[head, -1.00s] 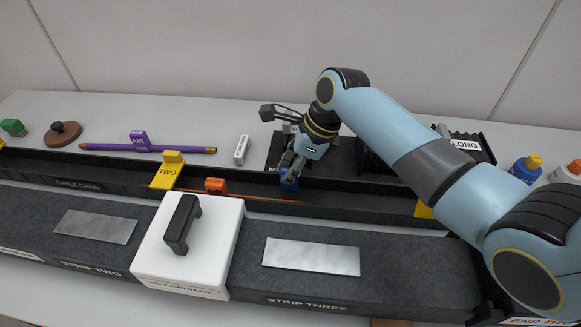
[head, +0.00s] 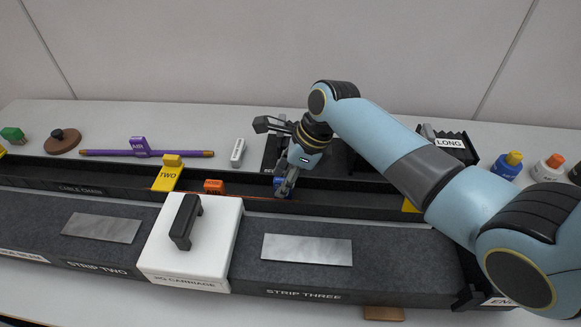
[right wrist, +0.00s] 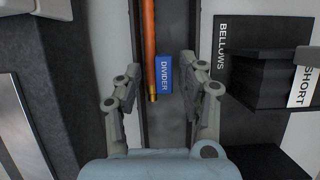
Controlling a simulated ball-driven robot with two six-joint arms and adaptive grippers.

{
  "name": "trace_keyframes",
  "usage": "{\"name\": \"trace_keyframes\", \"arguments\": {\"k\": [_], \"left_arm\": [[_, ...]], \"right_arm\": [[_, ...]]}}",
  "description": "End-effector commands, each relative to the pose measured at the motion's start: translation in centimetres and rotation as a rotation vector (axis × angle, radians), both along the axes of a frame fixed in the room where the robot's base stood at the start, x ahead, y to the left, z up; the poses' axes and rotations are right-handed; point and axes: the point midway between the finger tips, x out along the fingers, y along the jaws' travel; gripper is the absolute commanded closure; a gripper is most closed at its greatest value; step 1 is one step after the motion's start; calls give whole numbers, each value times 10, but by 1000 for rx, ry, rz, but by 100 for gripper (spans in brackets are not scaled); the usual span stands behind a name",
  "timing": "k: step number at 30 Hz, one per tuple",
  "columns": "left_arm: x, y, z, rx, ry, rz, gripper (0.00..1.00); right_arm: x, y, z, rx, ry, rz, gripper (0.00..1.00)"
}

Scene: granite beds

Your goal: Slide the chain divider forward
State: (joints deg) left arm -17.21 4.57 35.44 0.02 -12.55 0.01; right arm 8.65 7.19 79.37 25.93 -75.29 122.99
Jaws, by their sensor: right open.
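The blue divider (right wrist: 165,75), a small block with white "DIVIDER" lettering, sits in the dark cable chain channel (head: 330,207). It stands beside an orange hose (right wrist: 149,45) with a brass end. My right gripper (right wrist: 160,72) is open, with one finger on each side of the divider and the hose end. I see gaps on both sides, so the fingers seem apart from it. In the head view the right gripper (head: 284,188) reaches down into the channel, and a bit of the divider (head: 279,182) shows behind its fingers. My left gripper is out of view.
The white carriage (head: 215,240) stands on the granite bed in front. The bellows box (right wrist: 265,75) and "LONG" stack (head: 450,150) are close on the right.

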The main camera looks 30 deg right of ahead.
Motion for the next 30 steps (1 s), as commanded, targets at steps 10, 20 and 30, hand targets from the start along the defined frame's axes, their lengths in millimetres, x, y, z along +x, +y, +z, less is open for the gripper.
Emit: {"name": "trace_keyframes", "arguments": {"k": [10,20,30], "left_arm": [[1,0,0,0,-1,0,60],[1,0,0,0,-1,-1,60],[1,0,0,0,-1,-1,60]], "right_arm": [[-16,-23,66,-3,-2,2,60],[-27,-34,103,-1,4,2,60],[-27,-34,104,1,4,2,60]]}}
